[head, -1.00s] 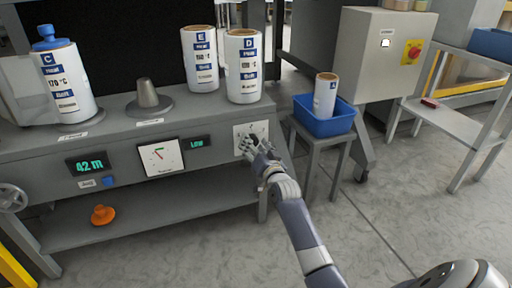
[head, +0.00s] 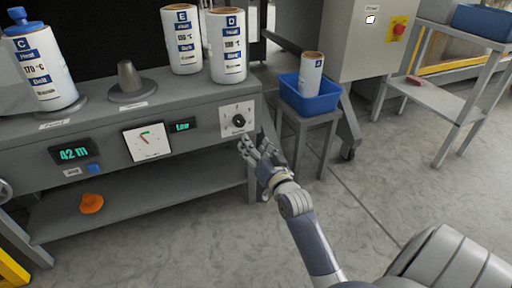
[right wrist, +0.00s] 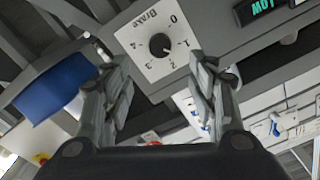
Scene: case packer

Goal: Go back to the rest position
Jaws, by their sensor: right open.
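My right gripper (head: 264,158) is open and empty. It is in front of the grey bench, below and right of a white dial plate with a black knob (head: 239,120), and apart from it. In the right wrist view the knob (right wrist: 159,43) shows between the two spread fingers (right wrist: 160,95), on a plate reading "Brake" with numbers around it. The knob's pointer seems to be near 1 or 2. My left gripper is not in view.
White rolls stand on the bench (head: 150,108), including C (head: 40,68), E (head: 183,42) and D (head: 227,48). A blue bin (head: 310,97) holding roll A (head: 311,72) sits on a stool right of my gripper. An orange object (head: 91,203) lies on the lower shelf. Open floor lies at the right.

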